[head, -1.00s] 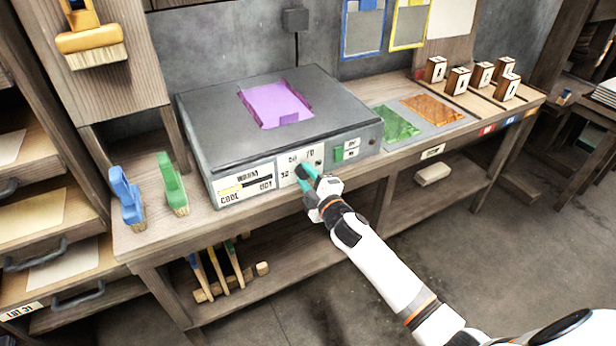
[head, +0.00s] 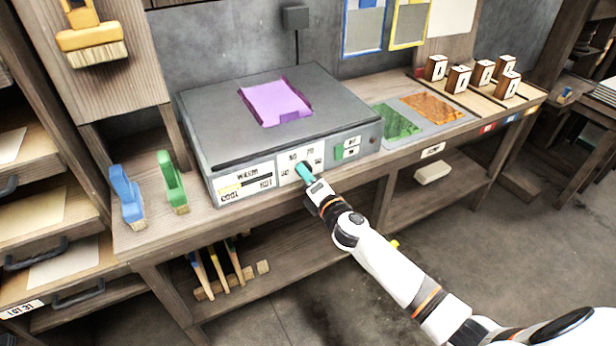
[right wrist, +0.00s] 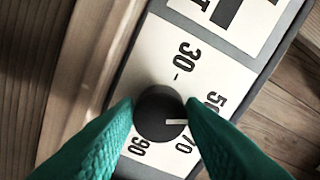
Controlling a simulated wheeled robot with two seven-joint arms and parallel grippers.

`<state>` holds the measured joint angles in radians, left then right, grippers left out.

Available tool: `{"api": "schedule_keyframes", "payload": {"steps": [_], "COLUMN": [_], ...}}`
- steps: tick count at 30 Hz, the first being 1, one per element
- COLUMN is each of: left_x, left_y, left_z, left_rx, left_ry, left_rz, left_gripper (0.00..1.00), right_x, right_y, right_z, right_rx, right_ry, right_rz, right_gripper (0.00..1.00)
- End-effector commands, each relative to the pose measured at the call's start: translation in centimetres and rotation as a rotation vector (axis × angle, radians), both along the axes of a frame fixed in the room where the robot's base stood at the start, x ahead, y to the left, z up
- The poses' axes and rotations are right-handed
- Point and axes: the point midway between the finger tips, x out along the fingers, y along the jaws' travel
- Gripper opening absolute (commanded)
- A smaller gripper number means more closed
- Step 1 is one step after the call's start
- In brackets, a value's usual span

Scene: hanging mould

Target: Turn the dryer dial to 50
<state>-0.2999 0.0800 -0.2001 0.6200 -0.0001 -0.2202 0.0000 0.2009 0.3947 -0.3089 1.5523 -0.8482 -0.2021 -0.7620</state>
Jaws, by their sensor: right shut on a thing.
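The dryer (head: 230,120) is a grey box on the bench with a purple sheet on top. Its dial is a black round knob on the white front panel. In the right wrist view the dial (right wrist: 158,112) sits between the two green fingers of my right gripper (right wrist: 160,108), which is shut on it. A finger partly covers the area near those numbers. In the head view my right gripper (head: 305,174) is at the dryer front and hides most of the dial. My left gripper is not in view.
A green switch (head: 340,152) is right of the dial, and a WARM/COOL slider panel (head: 245,188) is left of it. Blue (head: 127,196) and green (head: 173,182) brushes stand left of the dryer. Green and orange sheets lie to its right. The floor in front is clear.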

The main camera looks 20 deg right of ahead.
Motion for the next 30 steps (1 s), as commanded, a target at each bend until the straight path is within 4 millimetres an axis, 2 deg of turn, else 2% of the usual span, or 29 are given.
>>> {"api": "schedule_keyframes", "payload": {"steps": [20, 21, 24, 30], "left_x": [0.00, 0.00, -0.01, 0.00], "left_y": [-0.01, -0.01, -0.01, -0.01], "left_z": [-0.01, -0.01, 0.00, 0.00], "left_rx": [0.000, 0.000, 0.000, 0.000], "left_ry": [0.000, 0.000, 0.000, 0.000], "left_rz": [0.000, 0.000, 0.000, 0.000], "left_gripper": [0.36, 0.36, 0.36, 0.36], "right_x": [-0.04, -0.04, -0.03, -0.02], "right_y": [0.05, 0.05, 0.03, 0.01], "right_z": [-0.18, -0.18, -0.15, -0.09], "right_rx": [-0.057, -0.057, -0.056, -0.056], "right_ry": [-0.002, -0.002, -0.003, -0.003], "right_rz": [0.002, 0.002, 0.001, 0.000], "right_gripper": [0.14, 0.43, 0.57, 0.57]}}
